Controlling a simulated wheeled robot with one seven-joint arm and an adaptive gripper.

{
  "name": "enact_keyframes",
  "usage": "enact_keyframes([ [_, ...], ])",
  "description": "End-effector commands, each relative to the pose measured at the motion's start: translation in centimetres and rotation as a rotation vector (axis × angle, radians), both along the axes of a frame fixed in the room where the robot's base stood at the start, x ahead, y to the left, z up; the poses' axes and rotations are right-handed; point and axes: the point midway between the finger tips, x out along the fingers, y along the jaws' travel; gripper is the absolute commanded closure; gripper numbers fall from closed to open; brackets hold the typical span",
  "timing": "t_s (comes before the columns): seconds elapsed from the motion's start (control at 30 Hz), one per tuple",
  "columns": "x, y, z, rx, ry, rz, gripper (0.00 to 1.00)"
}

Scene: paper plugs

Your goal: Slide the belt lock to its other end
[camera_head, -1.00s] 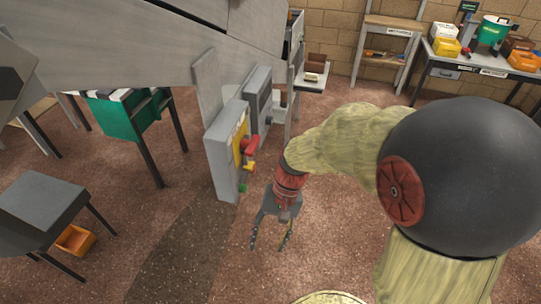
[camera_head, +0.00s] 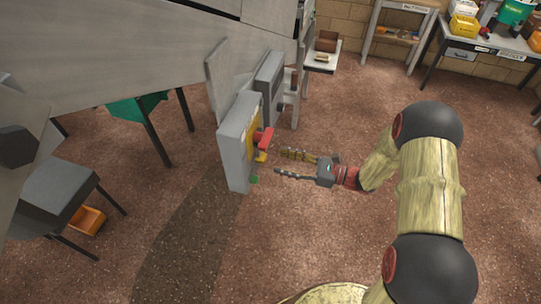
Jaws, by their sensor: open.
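A grey control box (camera_head: 234,146) with a yellow face stands upright on the machine's side. A red part (camera_head: 264,139), a small yellow part (camera_head: 261,157) and a green part (camera_head: 254,180) stick out from its face. Which of these is the belt lock I cannot tell, as the face is seen almost edge-on. My gripper (camera_head: 279,164) is open and empty, its two fingers pointing left at the box. The fingertips are just right of the yellow and green parts, and look apart from them.
A second grey box (camera_head: 269,84) sits behind the first. A large grey machine beam (camera_head: 150,50) spans the upper left. A dark grey table (camera_head: 50,195) and an orange bin (camera_head: 88,220) are at the left.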

Motion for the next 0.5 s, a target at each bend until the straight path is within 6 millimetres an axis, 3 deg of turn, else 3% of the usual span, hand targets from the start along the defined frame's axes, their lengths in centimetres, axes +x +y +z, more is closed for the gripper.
enact_keyframes([
  [0.3, 1.5, 4.5, -0.1, -0.003, -0.001, 0.005, 0.52],
  [0.5, 2.2, 6.4, 0.0, -0.004, -0.001, 0.004, 0.52],
])
